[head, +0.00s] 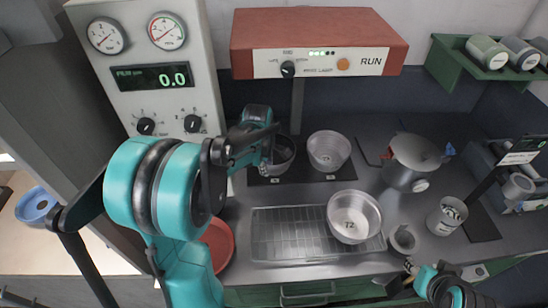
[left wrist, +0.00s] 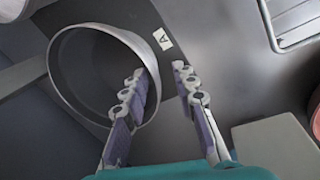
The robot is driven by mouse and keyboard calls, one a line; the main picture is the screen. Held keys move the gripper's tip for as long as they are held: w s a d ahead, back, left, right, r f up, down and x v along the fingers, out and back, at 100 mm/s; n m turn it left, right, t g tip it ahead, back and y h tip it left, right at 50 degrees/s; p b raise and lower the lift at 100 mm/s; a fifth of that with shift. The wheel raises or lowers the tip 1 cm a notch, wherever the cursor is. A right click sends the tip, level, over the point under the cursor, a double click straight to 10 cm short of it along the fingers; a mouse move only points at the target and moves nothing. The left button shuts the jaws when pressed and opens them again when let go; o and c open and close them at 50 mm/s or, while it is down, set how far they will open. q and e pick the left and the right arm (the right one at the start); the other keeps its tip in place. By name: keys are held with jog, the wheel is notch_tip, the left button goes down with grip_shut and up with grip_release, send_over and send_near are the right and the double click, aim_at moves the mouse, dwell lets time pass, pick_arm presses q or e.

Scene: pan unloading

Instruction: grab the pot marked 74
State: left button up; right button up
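No number 74 is legible in these views. A grey pot (head: 284,160) stands on a dark mat at the back, partly hidden by my left gripper (head: 267,165). In the left wrist view this round pot (left wrist: 95,75) is open-topped, beside a label "A". My left gripper (left wrist: 158,75) is open there, one finger over the pot's inside and the other outside its near rim; contact cannot be told. A ribbed metal pot (head: 328,150) stands just right of it. A pot marked 72 (head: 353,222) sits on the wire rack. My right gripper (head: 408,272) is at the lower right, its opening unclear.
The wire rack (head: 285,235) lies at the front middle, with a red plate (head: 217,243) on its left. A lidded pot (head: 413,160) and a marked canister (head: 446,216) stand to the right. A red-topped control box (head: 320,62) overhangs the back.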

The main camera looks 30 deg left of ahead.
aim_at(270, 174)
pick_arm(q)
jog(key=b+x, duration=0.1)
jog(key=x, duration=0.1)
jog(key=b+x, duration=0.1)
jog(key=x, duration=0.2)
jog(key=shift+w, duration=0.45)
grip_shut()
jog(key=shift+r, duration=0.1)
